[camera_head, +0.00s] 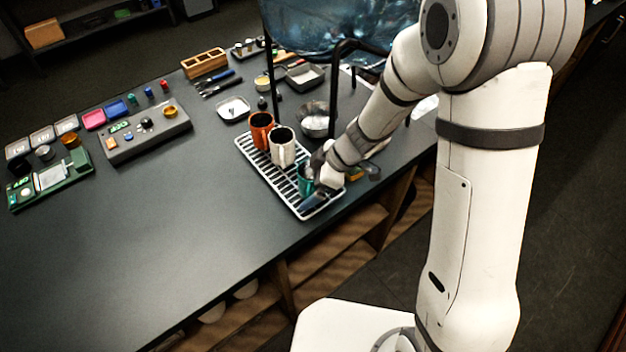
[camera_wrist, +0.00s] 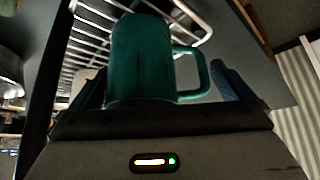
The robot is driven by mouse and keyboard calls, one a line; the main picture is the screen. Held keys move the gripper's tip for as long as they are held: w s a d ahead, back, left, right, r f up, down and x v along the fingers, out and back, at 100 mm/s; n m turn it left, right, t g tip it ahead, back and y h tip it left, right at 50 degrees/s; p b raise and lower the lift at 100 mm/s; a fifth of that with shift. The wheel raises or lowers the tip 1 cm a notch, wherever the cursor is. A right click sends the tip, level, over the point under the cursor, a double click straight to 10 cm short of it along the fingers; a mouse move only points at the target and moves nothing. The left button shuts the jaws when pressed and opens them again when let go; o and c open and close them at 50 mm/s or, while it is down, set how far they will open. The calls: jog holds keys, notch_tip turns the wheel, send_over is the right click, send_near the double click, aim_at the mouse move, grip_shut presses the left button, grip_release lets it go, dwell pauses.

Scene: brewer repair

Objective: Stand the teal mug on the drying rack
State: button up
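The teal mug (camera_head: 304,183) is at the near end of the white wire drying rack (camera_head: 257,163), where it appears upright. My gripper (camera_head: 317,190) is beside it and partly hides it. In the wrist view the teal mug (camera_wrist: 140,60) is between the spread fingers of my gripper (camera_wrist: 160,88), with its handle toward the right finger. The left finger is close to the mug's side; I cannot tell whether it touches. Wires of the drying rack (camera_wrist: 85,45) show behind the mug. The mug's base contact is hidden.
An orange mug (camera_head: 261,131) and a white mug (camera_head: 282,146) stand on the rack beyond the teal one. A metal bowl (camera_head: 315,122) is right of the rack.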

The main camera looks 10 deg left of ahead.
jog(key=shift+r, duration=0.25)
jog(key=p+v, duration=0.1)
jog(key=v, duration=1)
jog(key=shift+d+r+p, duration=0.25)
jog(key=shift+r+p, duration=0.1)
jog(key=shift+p, duration=0.05)
